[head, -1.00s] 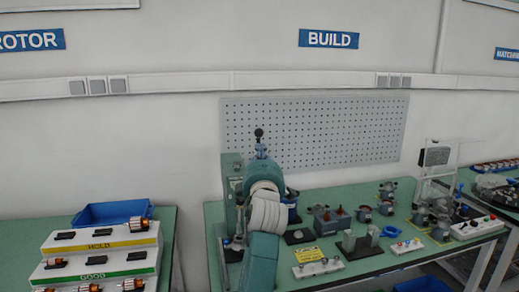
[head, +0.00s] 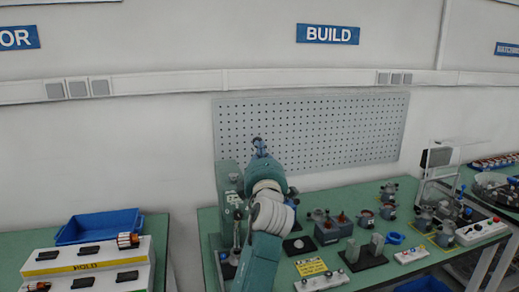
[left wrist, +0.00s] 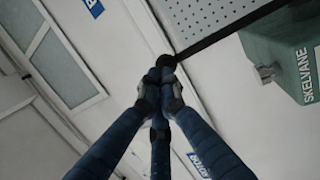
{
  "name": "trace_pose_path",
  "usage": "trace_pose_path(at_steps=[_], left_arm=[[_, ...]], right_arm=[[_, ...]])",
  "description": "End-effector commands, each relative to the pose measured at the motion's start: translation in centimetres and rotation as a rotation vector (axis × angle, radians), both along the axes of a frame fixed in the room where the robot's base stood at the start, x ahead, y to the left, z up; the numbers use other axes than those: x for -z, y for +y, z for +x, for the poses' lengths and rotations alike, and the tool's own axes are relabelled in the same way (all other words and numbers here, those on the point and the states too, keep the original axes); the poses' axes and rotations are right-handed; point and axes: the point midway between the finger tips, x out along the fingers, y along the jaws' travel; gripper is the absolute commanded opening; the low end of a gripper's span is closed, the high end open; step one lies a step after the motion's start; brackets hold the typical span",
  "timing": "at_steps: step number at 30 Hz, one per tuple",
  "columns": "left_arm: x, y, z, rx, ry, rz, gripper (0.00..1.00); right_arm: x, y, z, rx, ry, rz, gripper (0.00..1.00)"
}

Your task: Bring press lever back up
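The green press (head: 227,178) stands at the left end of the build table, partly hidden by my left arm. Its body also shows at the right of the left wrist view (left wrist: 288,55). My left gripper (head: 260,150) is raised beside the top of the press. In the left wrist view its two fingers (left wrist: 161,84) are closed together at the dark knob of the press lever (left wrist: 165,61). A black bar runs from the knob to the upper right. The exact finger contact is dark and hard to see. My right gripper is out of view.
A pegboard (head: 330,135) hangs on the wall behind the press. A blue bin (head: 98,226) and a stepped rack (head: 85,265) are on the left table.

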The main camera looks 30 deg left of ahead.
Motion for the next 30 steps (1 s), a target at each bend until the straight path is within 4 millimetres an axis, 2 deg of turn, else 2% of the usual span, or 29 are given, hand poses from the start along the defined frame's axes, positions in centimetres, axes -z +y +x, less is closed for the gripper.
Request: trace_pose_path(at_steps=[4,7,10,15,30], left_arm=[[-1.3,1.0,0.6,-0.006,0.025,-0.044,0.00],[-2.0,2.3,2.0,-0.001,0.074,-0.106,0.00],[-1.5,4.0,3.5,0.001,0.087,-0.112,0.00],[-2.0,6.1,5.3,0.001,0.088,-0.108,0.00],[-2.2,6.7,5.7,0.000,0.091,-0.107,0.00]], right_arm=[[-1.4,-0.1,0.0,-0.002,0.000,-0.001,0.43],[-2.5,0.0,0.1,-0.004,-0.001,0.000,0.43],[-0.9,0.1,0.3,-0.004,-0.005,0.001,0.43],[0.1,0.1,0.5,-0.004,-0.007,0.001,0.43],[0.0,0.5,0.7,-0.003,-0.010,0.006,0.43]])
